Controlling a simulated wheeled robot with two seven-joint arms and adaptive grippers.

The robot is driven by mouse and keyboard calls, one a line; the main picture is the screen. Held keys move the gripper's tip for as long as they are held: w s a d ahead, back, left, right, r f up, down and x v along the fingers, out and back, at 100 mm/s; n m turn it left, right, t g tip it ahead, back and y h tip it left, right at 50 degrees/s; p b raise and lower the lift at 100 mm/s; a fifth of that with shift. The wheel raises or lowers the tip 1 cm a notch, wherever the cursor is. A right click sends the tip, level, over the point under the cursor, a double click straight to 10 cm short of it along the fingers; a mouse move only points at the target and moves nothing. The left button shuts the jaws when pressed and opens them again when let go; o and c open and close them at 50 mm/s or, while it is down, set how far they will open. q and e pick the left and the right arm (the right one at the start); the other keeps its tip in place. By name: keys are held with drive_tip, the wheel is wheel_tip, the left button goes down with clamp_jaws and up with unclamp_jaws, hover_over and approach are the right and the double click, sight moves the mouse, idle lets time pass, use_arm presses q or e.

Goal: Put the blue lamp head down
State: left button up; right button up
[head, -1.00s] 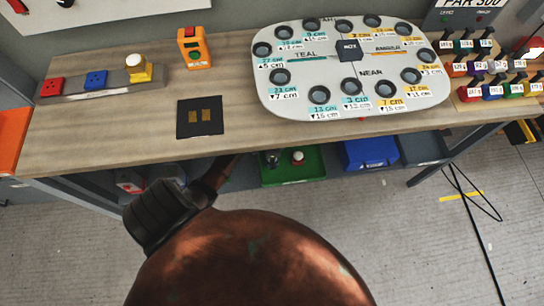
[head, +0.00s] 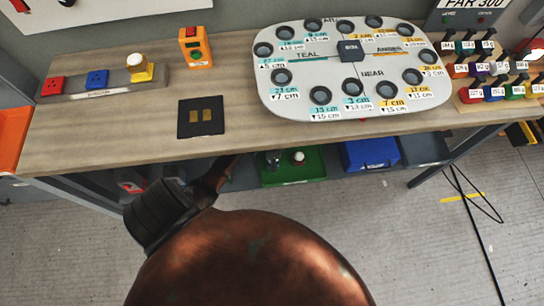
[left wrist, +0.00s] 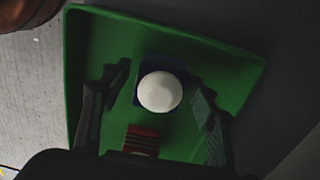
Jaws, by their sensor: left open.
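In the left wrist view the blue lamp head (left wrist: 160,92), a white dome on a dark blue square base, is in the green tray (left wrist: 235,62). My left gripper (left wrist: 160,80) is open, with one finger on each side of the lamp head and gaps between. Whether the base rests fully on the tray floor is hard to tell. In the head view the green tray (head: 292,179) is below the table edge; a small white dome with some red (head: 298,157) shows in it. My left gripper is not clear there. My right gripper is not in view.
A red striped object (left wrist: 141,140) lies close to the lamp head in the tray. A blue bin (head: 370,153) stands right of the tray. The wooden table (head: 110,130) above holds a grey strip (head: 115,84) with coloured blocks, and a white board (head: 310,65) with holes.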

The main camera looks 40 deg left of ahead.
use_arm(q)
wheel_tip(320, 180, up, 3)
drive_tip(key=shift+w+r+p, duration=0.1)
drive_tip(key=shift+r+p, duration=0.1)
drive_tip(key=shift+p, duration=0.4)
drive_tip(key=shift+r+p, duration=0.7)
drive_tip(key=shift+r, duration=1.55)
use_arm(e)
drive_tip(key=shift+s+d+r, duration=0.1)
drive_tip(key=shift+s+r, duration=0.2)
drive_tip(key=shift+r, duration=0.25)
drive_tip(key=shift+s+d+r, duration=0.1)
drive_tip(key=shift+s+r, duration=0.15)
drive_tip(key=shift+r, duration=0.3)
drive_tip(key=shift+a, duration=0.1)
